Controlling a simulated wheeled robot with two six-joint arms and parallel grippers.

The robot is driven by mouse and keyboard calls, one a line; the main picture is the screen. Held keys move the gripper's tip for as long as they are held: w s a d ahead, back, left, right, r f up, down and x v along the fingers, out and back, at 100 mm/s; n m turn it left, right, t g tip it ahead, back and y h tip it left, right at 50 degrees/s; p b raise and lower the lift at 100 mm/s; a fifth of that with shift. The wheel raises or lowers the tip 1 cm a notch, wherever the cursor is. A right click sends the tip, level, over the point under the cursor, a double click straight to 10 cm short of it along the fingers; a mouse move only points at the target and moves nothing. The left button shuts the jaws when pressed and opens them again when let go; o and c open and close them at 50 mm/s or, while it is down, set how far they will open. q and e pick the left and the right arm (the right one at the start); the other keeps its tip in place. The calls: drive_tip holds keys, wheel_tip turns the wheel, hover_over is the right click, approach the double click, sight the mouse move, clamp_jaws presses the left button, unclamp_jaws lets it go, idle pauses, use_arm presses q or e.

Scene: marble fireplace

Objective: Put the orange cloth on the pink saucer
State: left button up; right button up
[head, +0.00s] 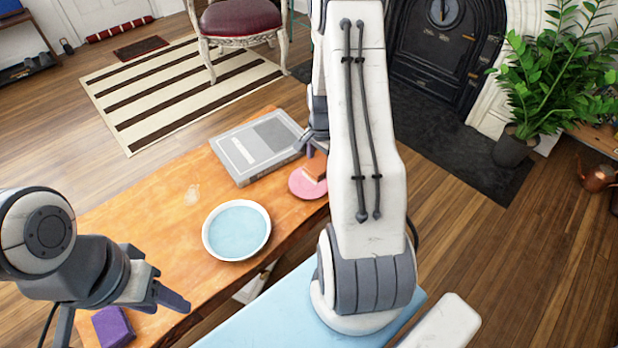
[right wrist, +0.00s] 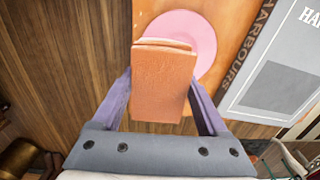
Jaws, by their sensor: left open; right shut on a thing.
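The orange cloth (right wrist: 163,85) is a folded block between the fingers of my right gripper (right wrist: 165,100), which is shut on it. In the right wrist view the cloth overlaps the lower left part of the pink saucer (right wrist: 197,38); I cannot tell whether they touch. In the head view the saucer (head: 304,187) is on the wooden table by its right edge, with the cloth (head: 316,165) over its upper right part. My right arm hides part of this area. My left gripper (head: 172,300) is open and empty above the table's near left.
A grey book (head: 238,155) lies just left of the saucer. A white bowl with a pale blue inside (head: 237,231) stands nearer on the table (head: 150,235). A purple block (head: 112,326) is at the near left. A potted plant (head: 535,90) stands on the floor at right.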

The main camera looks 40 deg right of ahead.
drive_tip(key=w, duration=0.1)
drive_tip(key=w+a+f, duration=0.1)
drive_tip(key=w+f, duration=0.1)
drive_tip(key=shift+a, duration=0.3)
wheel_tip(320, 180, down, 4)
drive_tip(key=shift+f+b, duration=0.1)
drive_tip(key=shift+b, duration=0.7)
drive_tip(key=o, duration=1.3)
drive_tip(key=shift+o, duration=0.2)
wheel_tip(320, 180, up, 12)
drive_tip(key=p, duration=0.3)
